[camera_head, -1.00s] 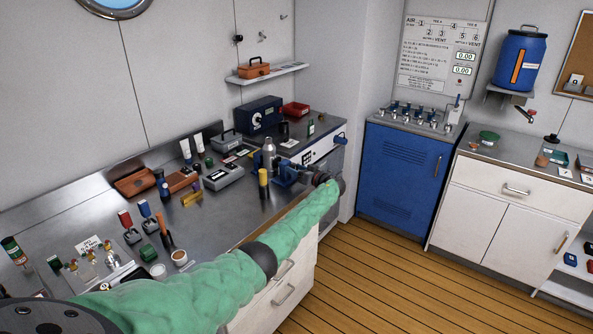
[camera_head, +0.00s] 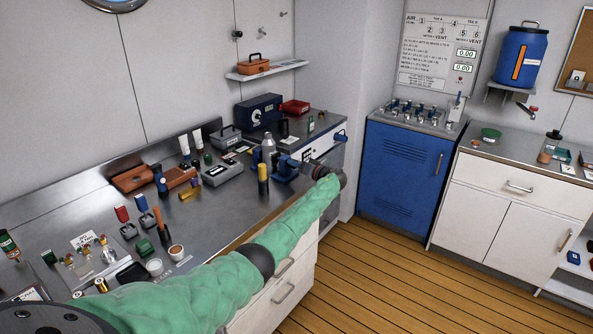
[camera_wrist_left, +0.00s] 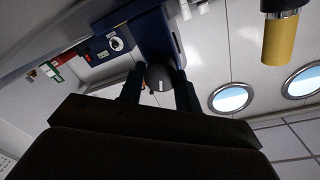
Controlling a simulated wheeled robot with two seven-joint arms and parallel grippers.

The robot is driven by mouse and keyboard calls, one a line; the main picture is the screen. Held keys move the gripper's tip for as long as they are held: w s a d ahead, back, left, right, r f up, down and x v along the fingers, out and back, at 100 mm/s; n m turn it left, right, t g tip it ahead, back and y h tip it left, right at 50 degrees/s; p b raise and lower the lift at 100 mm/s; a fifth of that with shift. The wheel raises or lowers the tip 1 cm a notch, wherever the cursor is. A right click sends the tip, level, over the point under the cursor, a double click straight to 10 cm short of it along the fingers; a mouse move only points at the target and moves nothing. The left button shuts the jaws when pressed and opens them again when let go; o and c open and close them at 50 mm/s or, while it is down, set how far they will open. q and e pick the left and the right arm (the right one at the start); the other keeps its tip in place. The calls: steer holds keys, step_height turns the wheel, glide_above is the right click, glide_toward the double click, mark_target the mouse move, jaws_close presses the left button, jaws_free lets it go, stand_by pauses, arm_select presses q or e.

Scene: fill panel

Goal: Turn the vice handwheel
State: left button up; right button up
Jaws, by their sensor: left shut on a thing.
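The blue vice (camera_head: 286,168) stands near the front edge of the steel workbench, towards its right end. My left gripper (camera_head: 307,169) is at the front of the vice, at the end of my green-sleeved arm. In the left wrist view the vice's blue body (camera_wrist_left: 158,35) is ahead, and a dark rounded handwheel (camera_wrist_left: 160,78) sits between the two fingers (camera_wrist_left: 158,92). The gripper is shut on this handwheel. In the head view the gripper hides most of the handwheel. My right gripper is not in view.
A grey bottle (camera_head: 269,150) and a grey instrument box (camera_head: 222,173) are behind. A blue cabinet (camera_head: 400,180) stands to the right. The wooden floor (camera_head: 390,285) is clear.

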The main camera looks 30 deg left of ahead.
arm_select(q)
steer(key=m+b, duration=0.2)
steer(key=m, duration=0.3)
steer(key=shift+g, duration=0.3)
steer(key=shift+w+m, duration=0.1)
steer(key=shift+m, duration=1.7)
steer(key=shift+m+g, duration=0.4)
steer(key=shift+m, duration=0.7)
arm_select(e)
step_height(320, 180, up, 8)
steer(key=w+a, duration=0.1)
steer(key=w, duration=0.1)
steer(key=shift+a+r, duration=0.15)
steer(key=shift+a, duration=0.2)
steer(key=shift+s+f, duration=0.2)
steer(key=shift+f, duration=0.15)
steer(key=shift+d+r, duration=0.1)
arm_select(q)
steer(key=o, duration=1)
steer(key=shift+f, duration=0.15)
steer(key=shift+d, duration=0.15)
